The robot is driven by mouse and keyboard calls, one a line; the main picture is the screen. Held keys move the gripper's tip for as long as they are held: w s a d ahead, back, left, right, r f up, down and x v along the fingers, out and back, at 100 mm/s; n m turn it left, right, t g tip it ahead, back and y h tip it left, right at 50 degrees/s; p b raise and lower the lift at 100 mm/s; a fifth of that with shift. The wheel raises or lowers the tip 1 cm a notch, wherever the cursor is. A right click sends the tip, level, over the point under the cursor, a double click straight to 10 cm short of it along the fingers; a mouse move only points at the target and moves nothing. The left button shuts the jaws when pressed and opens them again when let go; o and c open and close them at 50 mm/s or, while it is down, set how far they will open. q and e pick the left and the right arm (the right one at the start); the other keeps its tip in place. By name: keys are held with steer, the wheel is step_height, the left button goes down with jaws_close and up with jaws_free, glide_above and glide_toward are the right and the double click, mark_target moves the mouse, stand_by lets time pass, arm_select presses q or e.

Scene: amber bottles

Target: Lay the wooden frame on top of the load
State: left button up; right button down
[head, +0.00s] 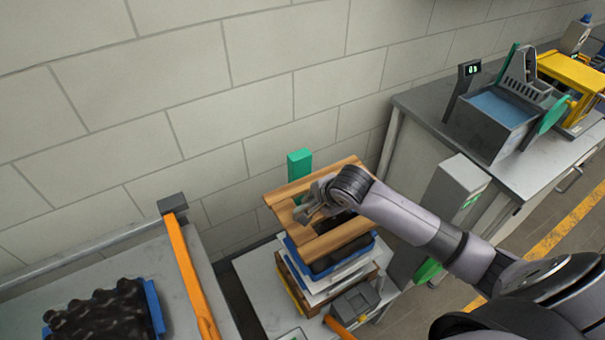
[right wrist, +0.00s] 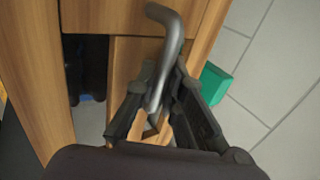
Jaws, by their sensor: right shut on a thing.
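The wooden frame (head: 283,215) is over the stacked load (head: 318,286), roughly in line with it. I cannot tell whether it touches the top blue crate (head: 297,256) or hangs just above it. Dark contents show through the frame's opening. My right arm hides part of the frame. My left gripper is not in view.
A green post (head: 299,164) stands behind the frame, close to the wall. On the left, a table with an orange bar (head: 190,270) holds a blue tray (head: 155,307) of dark lumpy items. A grey bench (head: 430,112) with equipment stands at right.

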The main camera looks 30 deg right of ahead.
mark_target(318, 215)
steer(key=shift+s+d+f, duration=0.15)
steer(key=shift+s+f, duration=0.1)
steer(key=shift+s, duration=0.05)
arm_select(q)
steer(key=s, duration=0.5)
arm_select(e)
steer(key=shift+s+f+b, duration=0.15)
steer(key=shift+f+b, duration=0.15)
steer(key=f+b, duration=0.2)
steer(key=f, duration=0.1)
steer(key=f+b, duration=0.2)
steer(key=shift+w, duration=0.3)
step_height(318, 215, down, 2)
steer(key=b, duration=0.2)
steer(key=shift+b, duration=0.3)
steer(key=shift+f, duration=0.2)
arm_select(q)
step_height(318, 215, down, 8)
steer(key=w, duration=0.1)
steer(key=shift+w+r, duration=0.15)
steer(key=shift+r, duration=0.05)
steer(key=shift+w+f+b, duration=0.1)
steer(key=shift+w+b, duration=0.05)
steer(key=shift+b, duration=0.2)
arm_select(e)
steer(key=shift+f, duration=0.25)
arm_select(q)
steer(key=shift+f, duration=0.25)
arm_select(e)
steer(key=shift+f, duration=0.6)
